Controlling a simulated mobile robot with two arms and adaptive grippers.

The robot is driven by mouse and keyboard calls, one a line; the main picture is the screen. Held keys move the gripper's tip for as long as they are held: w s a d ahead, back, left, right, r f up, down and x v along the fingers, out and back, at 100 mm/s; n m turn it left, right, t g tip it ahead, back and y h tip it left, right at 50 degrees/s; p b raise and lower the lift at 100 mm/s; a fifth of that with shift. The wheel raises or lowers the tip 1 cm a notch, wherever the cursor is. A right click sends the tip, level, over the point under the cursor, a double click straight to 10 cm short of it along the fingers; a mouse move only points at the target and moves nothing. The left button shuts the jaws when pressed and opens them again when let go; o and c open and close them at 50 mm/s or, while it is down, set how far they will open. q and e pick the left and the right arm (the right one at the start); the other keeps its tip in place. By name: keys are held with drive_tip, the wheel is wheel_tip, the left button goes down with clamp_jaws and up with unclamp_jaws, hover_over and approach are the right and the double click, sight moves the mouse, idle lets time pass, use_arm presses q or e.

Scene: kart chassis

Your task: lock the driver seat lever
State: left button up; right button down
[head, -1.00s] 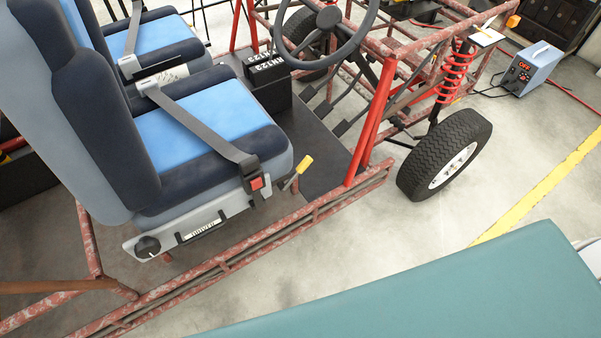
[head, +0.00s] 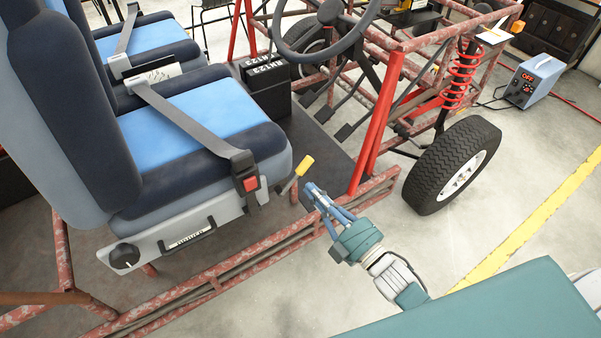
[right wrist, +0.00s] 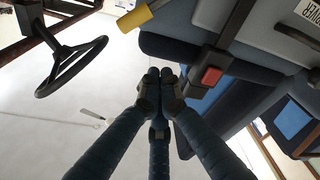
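The driver seat (head: 200,145) is blue, with a grey base panel labelled for the driver. Its lever (head: 304,165) has a yellow handle and sticks up at a tilt beside the front of the seat. My right gripper (head: 311,188) is just right of and below the yellow handle in the head view, apart from it. The right wrist view shows its fingers (right wrist: 160,78) closed together with nothing between them. The yellow lever handle (right wrist: 134,18) is above left of the fingertips there. My left gripper is not in view.
A red buckle (head: 251,184) on a grey belt lies near the lever. The red frame rail (head: 270,250) runs along the seat's side. A steering wheel (head: 283,47) and red posts stand ahead. The floor right of the rail is open up to the wheel (head: 452,165).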

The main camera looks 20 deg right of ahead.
drive_tip(key=shift+w, duration=0.1)
drive_tip(key=r+p, duration=0.1)
drive_tip(key=p, duration=0.1)
hover_over(302, 170)
drive_tip(key=s+a, duration=0.1)
drive_tip(key=a, duration=0.3)
drive_tip(key=shift+s+r, duration=0.1)
drive_tip(key=shift+s, duration=0.05)
drive_tip(key=d+f, duration=0.3)
drive_tip(key=shift+s+d, duration=0.1)
drive_tip(key=shift+s, duration=0.05)
drive_tip(key=shift+f, duration=0.1)
drive_tip(key=shift+d+f+m+b, duration=0.2)
drive_tip(key=shift+m+b, duration=0.1)
drive_tip(key=shift+m, duration=0.1)
